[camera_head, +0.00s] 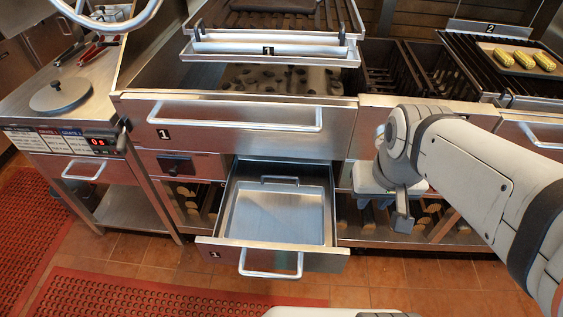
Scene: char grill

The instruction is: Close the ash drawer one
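The ash drawer one (212,244) is a steel drawer low in the middle of the grill front. It is pulled well out and marked "1" on its front. Its bar handle (271,274) faces me. A shallow steel pan with its own handle (280,180) lies inside the drawer. My gripper (385,212) hangs to the right of the drawer, in front of the lower shelf, and appears apart from the drawer. One finger shows clearly, and the other is hard to make out. I see nothing held in it.
A wide upper panel (236,113) with a long handle, also marked "1", sits above the drawer. A side counter (84,121) with a round lid stands at left. Wood logs fill the lower shelf. Red mats (103,296) and tiled floor lie in front.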

